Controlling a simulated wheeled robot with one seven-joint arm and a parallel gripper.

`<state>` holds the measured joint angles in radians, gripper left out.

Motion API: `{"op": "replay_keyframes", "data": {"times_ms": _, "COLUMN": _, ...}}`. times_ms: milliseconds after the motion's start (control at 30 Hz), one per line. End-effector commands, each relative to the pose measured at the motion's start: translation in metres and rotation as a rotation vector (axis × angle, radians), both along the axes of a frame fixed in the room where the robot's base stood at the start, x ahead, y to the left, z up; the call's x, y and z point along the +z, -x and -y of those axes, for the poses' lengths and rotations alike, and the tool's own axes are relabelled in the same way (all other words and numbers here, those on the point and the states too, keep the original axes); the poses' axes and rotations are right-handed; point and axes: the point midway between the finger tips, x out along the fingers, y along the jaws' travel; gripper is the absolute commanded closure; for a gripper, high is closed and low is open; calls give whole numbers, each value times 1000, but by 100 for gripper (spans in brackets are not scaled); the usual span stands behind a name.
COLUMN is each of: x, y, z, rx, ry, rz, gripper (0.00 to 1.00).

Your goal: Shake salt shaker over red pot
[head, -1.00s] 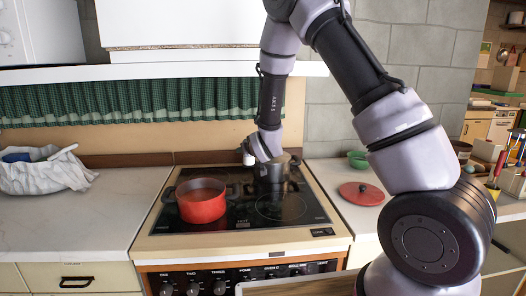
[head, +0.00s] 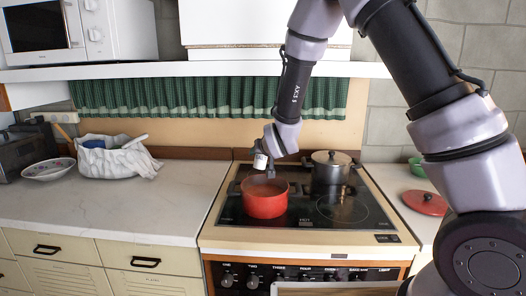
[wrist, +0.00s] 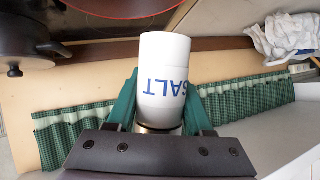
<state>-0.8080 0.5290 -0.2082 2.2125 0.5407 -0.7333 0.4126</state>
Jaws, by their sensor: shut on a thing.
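The red pot (head: 264,200) stands on the left side of the black cooktop, its open top facing up. The white salt shaker (head: 260,161) is above the pot in the head view, near the line of its rear rim. In the wrist view the shaker (wrist: 165,75) shows blue letters reading SALT, upside down in the picture. My gripper (head: 268,162) is shut on the shaker, with a green finger on each side of it in the wrist view. The pot's inside is partly shaded, and I cannot tell what it holds.
A red lid (head: 425,203) lies on the right counter. A white cloth bag (head: 115,160) and a bowl (head: 48,169) sit left. The near left counter is clear. A shelf (head: 200,71) spans above.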

Motion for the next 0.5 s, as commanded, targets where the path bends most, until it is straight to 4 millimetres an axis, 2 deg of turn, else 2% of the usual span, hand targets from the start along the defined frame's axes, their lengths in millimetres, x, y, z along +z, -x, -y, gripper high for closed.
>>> {"op": "replay_keyframes", "data": {"times_ms": 500, "x": -23, "y": 14, "z": -15, "rx": -3, "ry": -364, "rz": -339, "gripper": 100}}
